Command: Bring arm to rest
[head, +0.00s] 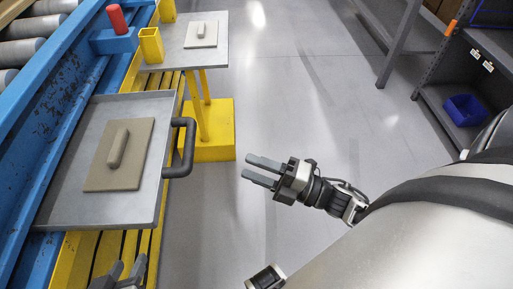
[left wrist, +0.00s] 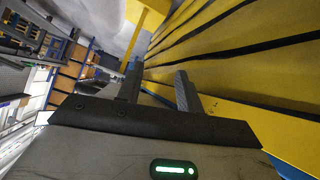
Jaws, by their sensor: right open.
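My right gripper (head: 262,172) is open and empty, held out above the grey floor in the middle of the head view. Its two fingers point left. My left gripper (head: 122,272) shows only by its fingertips at the bottom left edge of the head view, over the yellow slatted structure. In the left wrist view the left gripper's two fingers (left wrist: 158,88) stand apart with nothing between them. The yellow slats (left wrist: 235,50) fill the right of that view.
A grey tray (head: 75,205) with a black handle (head: 185,150) holds a brown plate with a knob (head: 120,155). A second tray (head: 220,52) stands behind, near a yellow post base (head: 215,130). A shelf with a blue bin (head: 465,110) stands right. Floor between is clear.

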